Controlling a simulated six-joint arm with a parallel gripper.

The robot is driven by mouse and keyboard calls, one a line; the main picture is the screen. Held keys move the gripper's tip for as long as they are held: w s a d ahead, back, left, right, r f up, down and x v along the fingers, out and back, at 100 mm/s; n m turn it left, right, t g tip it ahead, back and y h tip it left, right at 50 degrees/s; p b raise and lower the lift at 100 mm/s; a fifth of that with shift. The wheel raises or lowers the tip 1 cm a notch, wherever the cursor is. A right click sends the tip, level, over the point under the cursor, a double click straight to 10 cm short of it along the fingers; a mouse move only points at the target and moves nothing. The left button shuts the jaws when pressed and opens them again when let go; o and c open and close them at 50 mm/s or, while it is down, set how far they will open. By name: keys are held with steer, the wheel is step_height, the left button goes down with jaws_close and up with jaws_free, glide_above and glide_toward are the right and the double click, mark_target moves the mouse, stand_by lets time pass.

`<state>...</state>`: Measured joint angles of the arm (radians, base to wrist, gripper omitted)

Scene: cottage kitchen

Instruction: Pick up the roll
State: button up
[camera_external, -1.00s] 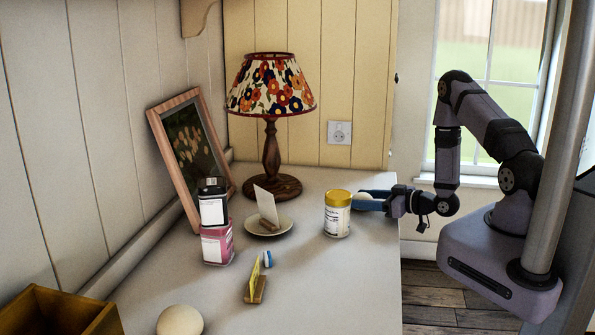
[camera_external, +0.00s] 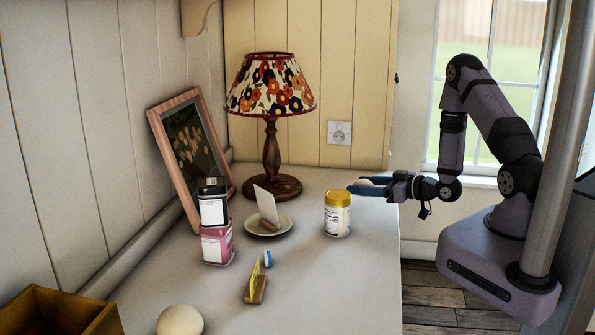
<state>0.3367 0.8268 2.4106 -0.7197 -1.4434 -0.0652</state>
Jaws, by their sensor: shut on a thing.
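The roll (camera_external: 364,182), a pale rounded thing, shows only in part between the blue fingers of my gripper (camera_external: 368,187). My gripper is shut on it and holds it above the right part of the worktop, just right of and behind a white jar with a yellow lid (camera_external: 338,214). The near finger hides much of the roll.
A lamp (camera_external: 271,150), a saucer with a card (camera_external: 285,228), stacked tins (camera_external: 216,240) and a leaning picture frame (camera_external: 172,140) stand left. A yellow card in a wooden holder (camera_external: 256,292), a pale ball (camera_external: 180,321) and a wooden box (camera_external: 95,318) are nearer. The front right worktop is clear.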

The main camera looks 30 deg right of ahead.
mark_target(364, 180)
steer(key=shift+r, duration=2.85)
steer(key=shift+r, duration=0.15)
